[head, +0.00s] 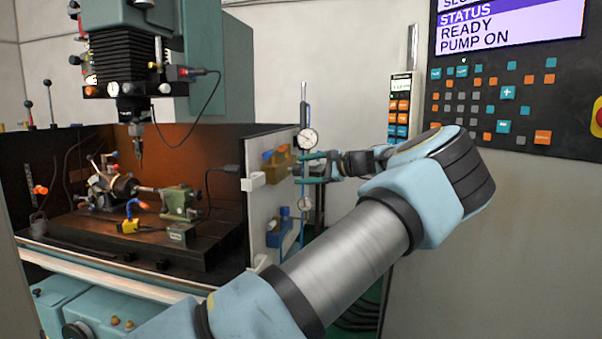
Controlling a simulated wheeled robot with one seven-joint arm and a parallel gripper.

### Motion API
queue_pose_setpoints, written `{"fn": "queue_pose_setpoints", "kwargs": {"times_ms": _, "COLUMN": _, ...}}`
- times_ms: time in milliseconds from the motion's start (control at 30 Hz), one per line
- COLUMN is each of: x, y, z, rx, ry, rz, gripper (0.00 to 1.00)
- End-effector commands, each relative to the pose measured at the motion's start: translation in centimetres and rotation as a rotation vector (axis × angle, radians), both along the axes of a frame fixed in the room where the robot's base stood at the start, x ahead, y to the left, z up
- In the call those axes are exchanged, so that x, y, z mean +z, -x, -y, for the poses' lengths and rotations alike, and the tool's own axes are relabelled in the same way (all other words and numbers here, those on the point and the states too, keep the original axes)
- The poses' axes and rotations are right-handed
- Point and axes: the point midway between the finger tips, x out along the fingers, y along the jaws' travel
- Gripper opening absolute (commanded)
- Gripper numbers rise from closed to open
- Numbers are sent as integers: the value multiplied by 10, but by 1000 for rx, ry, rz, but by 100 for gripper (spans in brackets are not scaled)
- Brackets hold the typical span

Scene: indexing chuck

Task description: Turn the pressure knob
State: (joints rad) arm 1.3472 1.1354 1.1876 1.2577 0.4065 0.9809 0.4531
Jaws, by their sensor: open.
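A pressure knob cannot be clearly made out. A yellow valve block (279,165) with small blue and orange parts is on the pale side panel, beside a round dial gauge (307,138). A blue valve block (279,233) sits lower on the same panel, with a second gauge (304,204). My gripper (303,168) has its two teal fingers apart, one above the other. It points left at the right side of the yellow block. The fingers look empty; whether they touch anything there cannot be told. The gripper may hide a knob.
The machine enclosure (200,150) holds a chuck (122,186) and a green tailstock (179,201), with the spindle head (126,60) above. A button box (400,107) hangs on the wall behind my arm. A control panel (520,95) at right reads READY, PUMP ON.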

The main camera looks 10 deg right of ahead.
Motion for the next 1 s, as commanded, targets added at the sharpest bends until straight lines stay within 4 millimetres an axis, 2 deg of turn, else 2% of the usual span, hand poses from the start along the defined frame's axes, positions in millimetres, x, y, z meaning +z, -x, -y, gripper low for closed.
{"fn": "queue_pose_setpoints", "kwargs": {"times_ms": 300, "x": 11, "y": 44, "z": 44, "rx": -4, "ry": 3, "rz": 0, "gripper": 76}}
{"fn": "queue_pose_setpoints", "kwargs": {"times_ms": 500, "x": 17, "y": 61, "z": 60, "rx": -2, "ry": 0, "rz": 0, "gripper": 76}}
{"fn": "queue_pose_setpoints", "kwargs": {"times_ms": 1000, "x": 20, "y": 65, "z": 64, "rx": 0, "ry": -1, "rz": -1, "gripper": 76}}
